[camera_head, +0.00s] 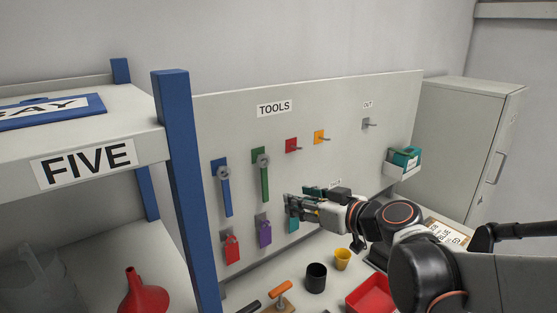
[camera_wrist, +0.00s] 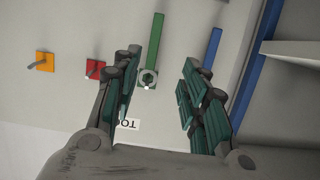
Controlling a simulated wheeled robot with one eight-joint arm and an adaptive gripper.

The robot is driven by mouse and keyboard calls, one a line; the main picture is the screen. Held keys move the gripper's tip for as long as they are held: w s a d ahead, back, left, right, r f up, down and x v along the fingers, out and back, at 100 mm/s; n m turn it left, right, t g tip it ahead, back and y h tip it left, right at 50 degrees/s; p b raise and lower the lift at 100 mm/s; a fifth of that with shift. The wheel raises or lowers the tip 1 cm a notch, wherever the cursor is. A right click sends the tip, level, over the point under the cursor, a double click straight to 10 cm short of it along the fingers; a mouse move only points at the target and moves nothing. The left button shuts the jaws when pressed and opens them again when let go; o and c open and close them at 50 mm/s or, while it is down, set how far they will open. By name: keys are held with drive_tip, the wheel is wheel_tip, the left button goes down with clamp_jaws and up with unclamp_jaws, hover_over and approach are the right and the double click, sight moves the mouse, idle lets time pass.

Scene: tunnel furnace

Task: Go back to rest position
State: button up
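My gripper (camera_head: 294,207) reaches in from the right in the head view, in front of the lower part of the tools board (camera_head: 340,110). In the wrist view my gripper (camera_wrist: 157,75) has its fingers wide apart, with nothing held between them. The green tool (camera_wrist: 155,45) hangs on the board behind the gap between the fingers. It also shows in the head view (camera_head: 264,180), above and left of the gripper. My arm is stretched out over the table and hides part of the board's lower right.
A blue tool (camera_head: 225,190) hangs left of the green one. Empty red (camera_head: 292,146), orange (camera_head: 320,137) and grey (camera_head: 369,124) hooks are higher. A blue-posted shelf (camera_head: 178,180) stands left. A black cup (camera_head: 316,277), yellow cup (camera_head: 342,259) and red tray (camera_head: 370,292) sit below.

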drive_tip(key=s+d+f+m+g+h+b, duration=0.2)
drive_tip(key=s+d+f+m+h+b, duration=0.1)
drive_tip(key=s+f, duration=0.6)
drive_tip(key=s+d+f+m+g+h+b, duration=0.3)
drive_tip(key=s+d+f+h+b, duration=0.2)
drive_tip(key=s, duration=0.8)
drive_tip(key=d+f+b, duration=0.2)
drive_tip(key=d+f, duration=0.2)
drive_tip(key=f, duration=0.1)
drive_tip(key=shift+d+f+m+h, duration=0.15)
drive_tip(key=shift+d+m+h, duration=0.15)
drive_tip(key=shift+m, duration=0.1)
